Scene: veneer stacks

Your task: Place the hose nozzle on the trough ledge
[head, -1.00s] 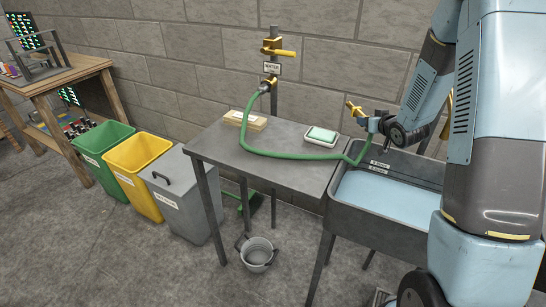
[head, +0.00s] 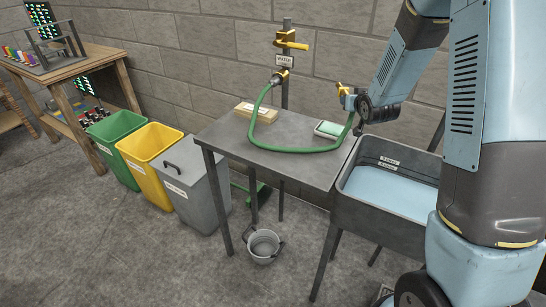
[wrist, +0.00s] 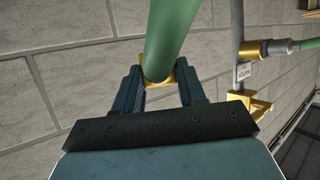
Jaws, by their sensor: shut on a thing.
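The brass hose nozzle (head: 343,89) is at the end of the green hose (head: 292,150). My gripper (head: 353,101) is shut on it and holds it in the air above the right end of the grey table, close to the trough's back left corner. In the wrist view, the brass collar (wrist: 158,75) sits between my two dark fingers (wrist: 162,84), and the hose runs up from it. The grey trough (head: 378,219) holds pale blue water. Two small labels mark its inner back wall, under the back ledge (head: 400,152). My arm hides the trough's right part.
The hose loops over the grey table (head: 225,135) from a brass tap (head: 290,40) on a post. A wooden block (head: 258,112) and a green-topped soap dish (head: 328,130) stand there. A bucket (head: 263,246) and several bins (head: 116,140) are on the floor.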

